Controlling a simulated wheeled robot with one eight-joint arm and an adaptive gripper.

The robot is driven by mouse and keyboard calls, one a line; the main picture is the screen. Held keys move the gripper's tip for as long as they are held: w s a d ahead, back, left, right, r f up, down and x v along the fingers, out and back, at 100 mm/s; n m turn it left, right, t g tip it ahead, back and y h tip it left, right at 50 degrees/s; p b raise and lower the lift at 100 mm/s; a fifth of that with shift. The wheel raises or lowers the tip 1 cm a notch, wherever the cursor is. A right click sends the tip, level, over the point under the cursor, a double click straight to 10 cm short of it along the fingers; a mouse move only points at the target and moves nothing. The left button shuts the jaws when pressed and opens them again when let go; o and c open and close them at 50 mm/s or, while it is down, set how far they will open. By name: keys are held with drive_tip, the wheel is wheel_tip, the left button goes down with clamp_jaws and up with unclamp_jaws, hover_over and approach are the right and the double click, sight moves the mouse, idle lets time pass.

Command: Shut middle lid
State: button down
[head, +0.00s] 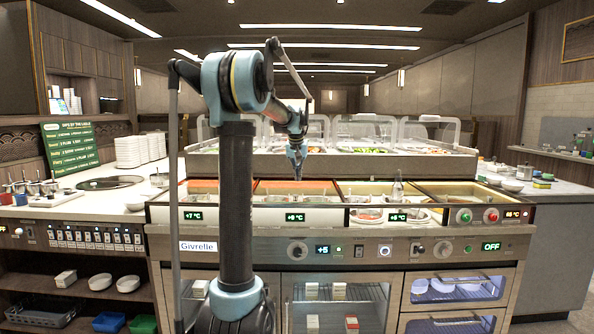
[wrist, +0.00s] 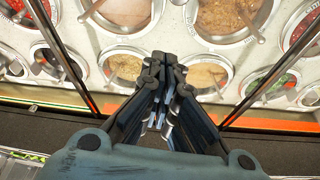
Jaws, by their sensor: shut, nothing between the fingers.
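Several clear raised lids stand in a row behind the wells in the head view, among them one right of my arm (head: 364,129) and one at the far right (head: 429,130). I cannot tell for sure which is the middle lid. My gripper (head: 297,176) points down over the counter, above the orange-edged front section. In the wrist view my gripper (wrist: 163,72) has its fingers together and holds nothing. Beneath it are round sauce wells, one with tan sauce (wrist: 205,76) and one with brown filling (wrist: 226,16). Whether the fingertips touch anything is unclear.
Dark thin bars flank my gripper on the left (wrist: 62,50) and right (wrist: 272,80). Ladles stick up from several wells. Plates (head: 140,150) are stacked on the left counter.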

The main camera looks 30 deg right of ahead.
drive_tip(key=x, duration=0.4)
drive_tip(key=shift+s+a+f, duration=0.25)
drive_tip(key=shift+s+a, duration=0.4)
drive_tip(key=shift+s, duration=0.05)
drive_tip(key=shift+s+a+f, duration=0.35)
drive_tip(key=shift+s+a, duration=0.3)
drive_tip(key=shift+s, duration=0.05)
drive_tip(key=shift+s, duration=0.1)
drive_tip(key=shift+s+a, duration=0.4)
drive_tip(key=shift+s, duration=0.2)
drive_tip(key=shift+s+a, duration=0.4)
drive_tip(key=shift+s, duration=0.2)
drive_tip(key=shift+f, duration=0.1)
drive_tip(key=shift+w, duration=0.1)
